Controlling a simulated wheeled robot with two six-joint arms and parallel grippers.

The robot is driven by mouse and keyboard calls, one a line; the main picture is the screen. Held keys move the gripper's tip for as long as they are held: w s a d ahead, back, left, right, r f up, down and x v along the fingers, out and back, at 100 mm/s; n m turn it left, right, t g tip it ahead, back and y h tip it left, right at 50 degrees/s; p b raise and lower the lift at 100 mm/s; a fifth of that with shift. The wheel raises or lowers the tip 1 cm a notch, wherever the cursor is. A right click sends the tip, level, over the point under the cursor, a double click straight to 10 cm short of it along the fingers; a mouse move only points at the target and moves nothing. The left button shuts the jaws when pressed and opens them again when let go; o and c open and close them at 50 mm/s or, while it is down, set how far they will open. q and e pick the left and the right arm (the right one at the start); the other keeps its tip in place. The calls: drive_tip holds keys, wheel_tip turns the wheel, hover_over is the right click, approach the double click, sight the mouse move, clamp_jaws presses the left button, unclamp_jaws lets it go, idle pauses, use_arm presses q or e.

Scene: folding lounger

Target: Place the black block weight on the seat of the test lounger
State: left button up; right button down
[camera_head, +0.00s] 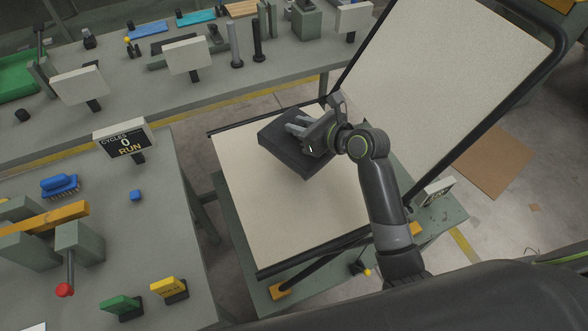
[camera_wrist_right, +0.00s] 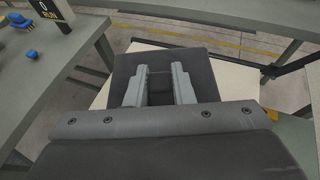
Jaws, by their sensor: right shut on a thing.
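The black block weight (camera_head: 281,148) is a flat dark slab over the cream seat (camera_head: 248,192) of the test lounger, towards its back end. From these views I cannot tell whether it touches the seat. My right gripper (camera_head: 299,126) is on top of the block, shut on its handle; the fingers hide most of the handle. In the right wrist view the block (camera_wrist_right: 202,72) lies under the two grey fingers (camera_wrist_right: 160,88), with the cream seat behind it. The lounger's backrest (camera_head: 445,75) rises to the right, tilted back. My left gripper is not in view.
A left workbench holds a cycle counter sign (camera_head: 125,140) reading 0 RUN, a blue brush (camera_head: 60,186), a small blue cube (camera_head: 136,195) and a red-knobbed lever (camera_head: 66,288). A back bench (camera_head: 215,75) carries signs and tools. The seat's front and left parts are bare.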

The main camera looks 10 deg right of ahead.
drive_tip(key=shift+w+a+f, duration=0.25)
drive_tip(key=shift+w+a, duration=0.1)
drive_tip(key=shift+a, duration=0.35)
wheel_tip(320, 180, down, 10)
drive_tip(key=shift+r+b, duration=0.1)
drive_tip(key=shift+b, duration=0.7)
drive_tip(key=c, duration=1.6)
unclamp_jaws()
drive_tip(key=shift+f, duration=0.2)
drive_tip(key=o, duration=0.3)
drive_tip(key=shift+o, duration=0.2)
